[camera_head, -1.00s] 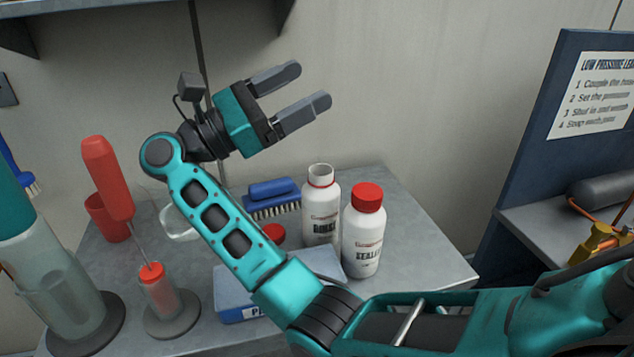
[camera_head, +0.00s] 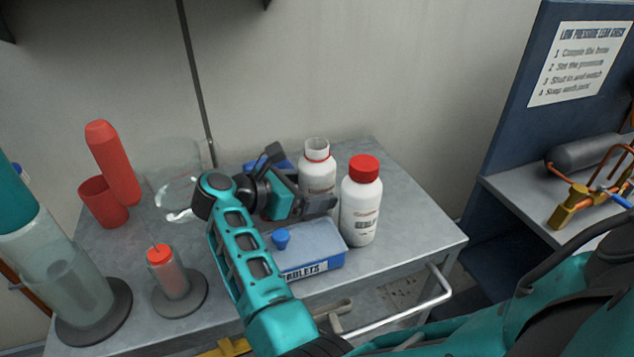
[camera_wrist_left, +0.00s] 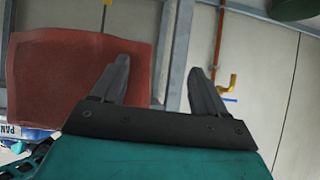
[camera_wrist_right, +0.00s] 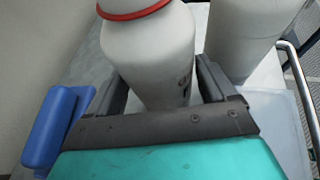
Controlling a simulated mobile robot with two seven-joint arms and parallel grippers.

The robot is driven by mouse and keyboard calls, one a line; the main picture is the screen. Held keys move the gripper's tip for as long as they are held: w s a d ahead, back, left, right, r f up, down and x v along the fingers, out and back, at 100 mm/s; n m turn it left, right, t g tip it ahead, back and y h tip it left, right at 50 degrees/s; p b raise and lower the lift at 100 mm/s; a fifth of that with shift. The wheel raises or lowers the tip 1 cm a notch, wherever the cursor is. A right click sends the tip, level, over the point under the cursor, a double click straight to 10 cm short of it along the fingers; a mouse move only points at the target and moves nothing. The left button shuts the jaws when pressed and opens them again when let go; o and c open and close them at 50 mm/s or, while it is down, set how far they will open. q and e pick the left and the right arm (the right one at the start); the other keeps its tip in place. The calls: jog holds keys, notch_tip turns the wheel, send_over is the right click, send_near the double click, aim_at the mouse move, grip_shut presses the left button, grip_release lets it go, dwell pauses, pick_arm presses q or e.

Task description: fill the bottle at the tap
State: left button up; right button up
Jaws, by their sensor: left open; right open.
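A white open-necked bottle (camera_head: 317,172) with a red neck ring stands upright on the grey bench, uncapped. My right gripper (camera_head: 320,203) is open at its body, low over the bench. In the right wrist view the same bottle (camera_wrist_right: 150,55) stands between the two spread fingers; I cannot tell whether they touch it. My left gripper (camera_wrist_left: 160,80) is open and empty in the left wrist view; its fingers are outside the head view. Beyond it a brass fitting with a blue lever, perhaps the tap (camera_wrist_left: 229,85), sits on a copper pipe.
A red-capped white bottle (camera_head: 361,210) stands close right of the open one. A blue tablets box (camera_head: 310,250) lies in front. A blue brush (camera_wrist_right: 55,125) is left of the gripper. Red holders (camera_head: 112,165) and glass cylinders (camera_head: 60,265) fill the bench's left side.

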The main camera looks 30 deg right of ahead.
aim_at(307, 158)
jog(key=shift+x, duration=0.95)
jog(key=c, duration=0.8)
jog(key=shift+r+p, duration=0.45)
jog(key=shift+r, duration=0.2)
notch_tip(307, 158, up, 6)
jog(key=p, duration=0.3)
notch_tip(307, 158, up, 4)
jog(key=s+d, duration=0.1)
jog(key=d, duration=0.5)
jog(key=s+d, duration=0.1)
jog(key=d, duration=0.4)
jog(key=s+d+b, duration=0.1)
jog(key=s+d, duration=0.1)
jog(key=d, duration=0.4)
jog(key=shift+s+d+r, duration=0.1)
jog(key=shift+d+r, duration=0.2)
jog(key=shift+r, duration=0.1)
